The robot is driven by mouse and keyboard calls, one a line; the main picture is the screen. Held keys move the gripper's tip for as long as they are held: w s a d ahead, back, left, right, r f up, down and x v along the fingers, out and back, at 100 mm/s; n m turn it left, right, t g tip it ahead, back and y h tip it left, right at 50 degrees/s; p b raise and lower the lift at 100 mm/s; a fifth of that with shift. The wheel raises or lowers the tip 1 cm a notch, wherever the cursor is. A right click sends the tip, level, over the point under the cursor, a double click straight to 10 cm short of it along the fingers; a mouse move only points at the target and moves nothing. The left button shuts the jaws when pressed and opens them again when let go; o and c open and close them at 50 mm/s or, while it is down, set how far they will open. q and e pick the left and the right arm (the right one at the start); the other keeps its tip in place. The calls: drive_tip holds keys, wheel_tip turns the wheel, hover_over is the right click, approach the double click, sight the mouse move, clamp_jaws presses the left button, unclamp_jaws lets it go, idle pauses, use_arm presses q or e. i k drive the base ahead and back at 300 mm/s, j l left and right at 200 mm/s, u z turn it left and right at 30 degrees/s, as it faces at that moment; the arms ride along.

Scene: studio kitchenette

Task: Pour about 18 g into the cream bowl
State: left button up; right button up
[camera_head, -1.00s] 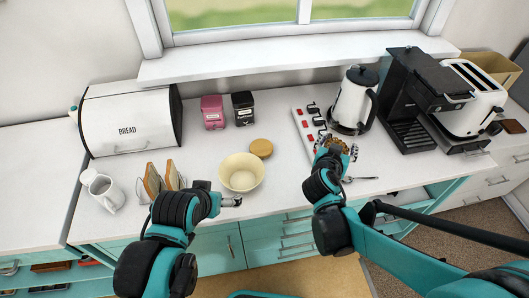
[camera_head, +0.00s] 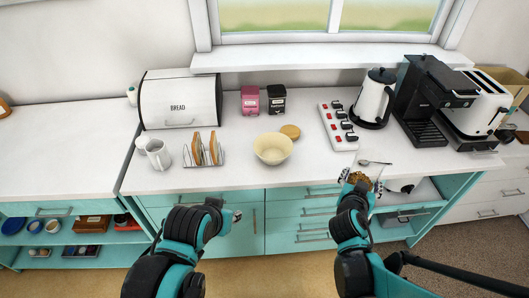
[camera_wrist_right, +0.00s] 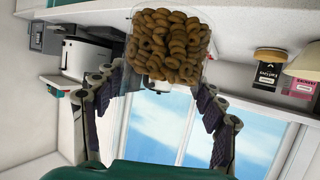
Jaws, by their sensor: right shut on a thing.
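The cream bowl (camera_head: 273,148) stands upright on the white counter near its front edge; its inside looks empty. My right gripper (camera_head: 358,180) is shut on a clear container full of brown ring-shaped cereal (camera_head: 360,181). The cereal container (camera_wrist_right: 170,45) shows closely in the right wrist view, between the fingers. In the head view it is in front of and to the right of the bowl, near the counter's front edge, apart from the bowl. My left gripper (camera_head: 234,216) is in front of the cupboards, left of the bowl; its fingers are too small to read.
A round wooden lid (camera_head: 290,131) lies behind the bowl. A toast rack (camera_head: 203,152) and mug (camera_head: 157,153) stand left. A power strip (camera_head: 338,127), kettle (camera_head: 374,98) and spoon (camera_head: 375,162) are right. Pink (camera_head: 250,100) and black (camera_head: 278,101) canisters stand behind.

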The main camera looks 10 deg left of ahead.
sight(273, 148)
drive_tip(key=l+u, duration=0.2)
drive_tip(key=u, duration=1.25)
drive_tip(key=k+l+u, duration=0.1)
drive_tip(key=k+l, duration=0.2)
drive_tip(key=l, duration=0.2)
drive_tip(key=k+l+u, duration=0.1)
drive_tip(key=k+l, duration=0.2)
drive_tip(key=l, duration=0.15)
drive_tip(key=i+l, duration=0.35)
drive_tip(key=i, duration=0.1)
